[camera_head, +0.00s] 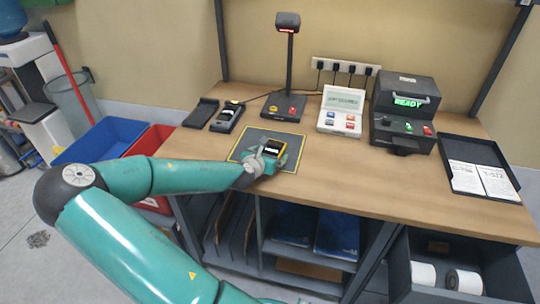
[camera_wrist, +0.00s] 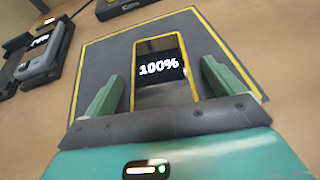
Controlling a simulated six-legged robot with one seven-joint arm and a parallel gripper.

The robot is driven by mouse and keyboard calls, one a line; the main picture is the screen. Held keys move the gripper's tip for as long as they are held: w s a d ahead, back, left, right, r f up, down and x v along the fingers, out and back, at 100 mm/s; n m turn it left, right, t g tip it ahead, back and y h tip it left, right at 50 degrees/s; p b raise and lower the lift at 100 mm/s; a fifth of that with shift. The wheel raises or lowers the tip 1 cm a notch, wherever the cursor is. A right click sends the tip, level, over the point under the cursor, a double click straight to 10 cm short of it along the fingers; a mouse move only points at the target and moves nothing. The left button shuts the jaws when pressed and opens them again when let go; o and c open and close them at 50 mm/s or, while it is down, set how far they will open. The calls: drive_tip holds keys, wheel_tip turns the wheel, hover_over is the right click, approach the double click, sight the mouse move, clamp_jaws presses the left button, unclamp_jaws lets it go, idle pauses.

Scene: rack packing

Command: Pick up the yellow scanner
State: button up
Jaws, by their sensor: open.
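The yellow scanner (camera_head: 275,147) lies on a dark grey mat (camera_head: 249,141) with a yellow border, near the front edge of the workbench. It has a dark body with yellow edging. In the wrist view the scanner (camera_wrist: 160,62) has a screen reading "100%". My gripper (camera_head: 266,160) is over the mat at the scanner. In the wrist view, my gripper (camera_wrist: 162,78) is open, with one green finger on each side of the scanner. The scanner's near end is hidden behind the gripper's palm bar. I cannot tell whether the fingers touch it.
Behind the mat stand a black post stand (camera_head: 285,105), a white keypad box (camera_head: 341,110) and a black "READY" machine (camera_head: 403,108). A grey handheld device (camera_head: 227,118) lies at the left. A black tray (camera_head: 465,148) with papers is at the right. Bare bench lies between.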

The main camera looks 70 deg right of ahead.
drive_tip(key=c, duration=1.2)
drive_tip(key=shift+d+r, duration=0.1)
drive_tip(key=shift+r, duration=0.15)
